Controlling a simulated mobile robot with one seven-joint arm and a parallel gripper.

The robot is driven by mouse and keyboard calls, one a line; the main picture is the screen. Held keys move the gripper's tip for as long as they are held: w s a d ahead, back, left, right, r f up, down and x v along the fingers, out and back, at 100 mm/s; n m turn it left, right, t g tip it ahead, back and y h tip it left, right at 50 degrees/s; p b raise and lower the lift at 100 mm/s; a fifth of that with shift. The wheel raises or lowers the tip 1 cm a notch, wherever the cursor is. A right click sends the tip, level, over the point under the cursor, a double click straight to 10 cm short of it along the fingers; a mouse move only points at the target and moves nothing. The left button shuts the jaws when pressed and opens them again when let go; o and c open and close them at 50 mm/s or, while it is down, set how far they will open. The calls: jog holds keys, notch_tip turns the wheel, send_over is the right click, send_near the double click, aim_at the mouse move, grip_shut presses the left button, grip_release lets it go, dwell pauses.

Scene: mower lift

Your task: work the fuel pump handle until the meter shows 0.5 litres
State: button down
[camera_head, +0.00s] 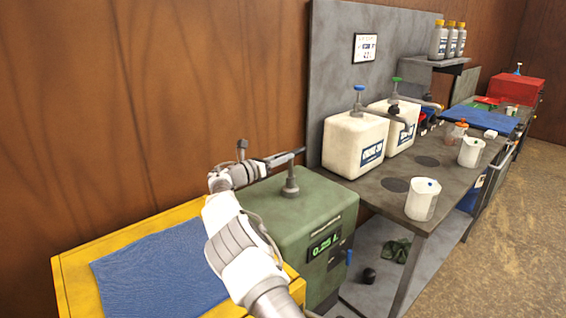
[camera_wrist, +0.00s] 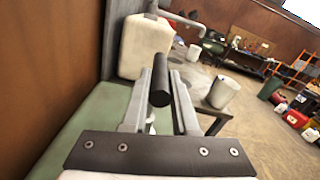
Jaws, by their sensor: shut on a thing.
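The fuel pump is a green box (camera_head: 288,215) with a short grey post (camera_head: 291,183) on top. Its meter (camera_head: 324,246) on the front face reads 0.25 L in green digits. The pump handle has a black cylindrical grip (camera_wrist: 160,82), seen between my fingers in the wrist view. My gripper (camera_head: 279,160) is shut on this handle above the box, near the wall side. In the head view the handle's dark end sticks out past my fingertips. My fingers also show on both sides of the grip in the wrist view (camera_wrist: 158,98).
A yellow cabinet (camera_head: 75,285) with a blue mat (camera_head: 160,275) stands left of the pump. A grey bench (camera_head: 400,172) to the right holds two white canisters (camera_head: 352,145) with pumps and white jugs (camera_head: 423,200). The floor (camera_head: 500,240) at right is open.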

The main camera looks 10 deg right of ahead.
notch_tip(320, 180, up, 6)
jog(key=p, duration=0.3)
jog(key=shift+r, duration=0.25)
jog(key=c, duration=0.7)
grip_release()
jog(key=shift+r, duration=0.1)
jog(key=shift+c, duration=0.2)
jog(key=shift+o, duration=0.3)
jog(key=shift+f, duration=0.2)
jog(key=shift+s+a, duration=0.15)
jog(key=shift+a, duration=0.15)
jog(key=v, duration=1.6)
jog(key=shift+s+a+b, duration=0.25)
jog(key=shift+a+b, duration=0.05)
